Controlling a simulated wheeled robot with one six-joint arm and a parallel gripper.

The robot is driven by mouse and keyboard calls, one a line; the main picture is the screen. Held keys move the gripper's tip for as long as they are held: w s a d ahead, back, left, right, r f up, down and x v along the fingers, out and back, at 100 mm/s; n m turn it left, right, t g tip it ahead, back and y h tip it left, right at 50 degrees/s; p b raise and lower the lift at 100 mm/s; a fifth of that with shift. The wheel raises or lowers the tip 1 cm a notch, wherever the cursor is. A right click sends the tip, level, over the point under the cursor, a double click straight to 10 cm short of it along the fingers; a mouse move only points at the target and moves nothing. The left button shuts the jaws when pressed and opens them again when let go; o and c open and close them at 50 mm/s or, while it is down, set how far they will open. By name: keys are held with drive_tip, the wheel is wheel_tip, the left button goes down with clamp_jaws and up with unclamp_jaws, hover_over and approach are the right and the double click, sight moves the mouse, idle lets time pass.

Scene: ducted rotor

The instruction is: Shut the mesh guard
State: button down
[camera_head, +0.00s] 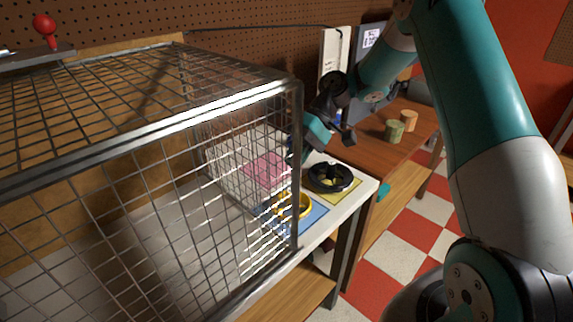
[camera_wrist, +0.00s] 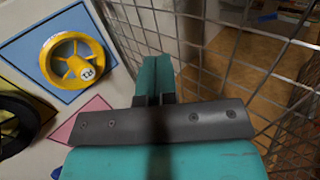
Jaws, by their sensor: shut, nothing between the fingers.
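The mesh guard (camera_head: 150,113) is a large grey wire cage with a metal frame. It fills the left half of the head view, over a pale worktop. I cannot tell from its angle how far it stands open. In the wrist view its mesh (camera_wrist: 226,62) runs close along the right side of my gripper (camera_wrist: 152,72). The teal fingers are together and empty. In the head view my gripper (camera_head: 300,146) is beside the cage's right end, partly hidden by the corner post. I cannot tell whether it touches the mesh.
A yellow rotor ring (camera_wrist: 75,62) lies on a blue square, and a black ring (camera_head: 330,177) on a yellow square. A pink square (camera_head: 265,168) lies behind the mesh. A wooden bench (camera_head: 385,150) with small round blocks (camera_head: 394,130) stands behind. A red knob (camera_head: 45,26) is at upper left.

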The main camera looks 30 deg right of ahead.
drive_tip(key=shift+s+a+r, duration=0.1)
drive_tip(key=shift+s+a, duration=0.15)
drive_tip(key=shift+a, duration=0.45)
drive_tip(key=shift+s+a, duration=0.2)
drive_tip(key=shift+a, duration=0.45)
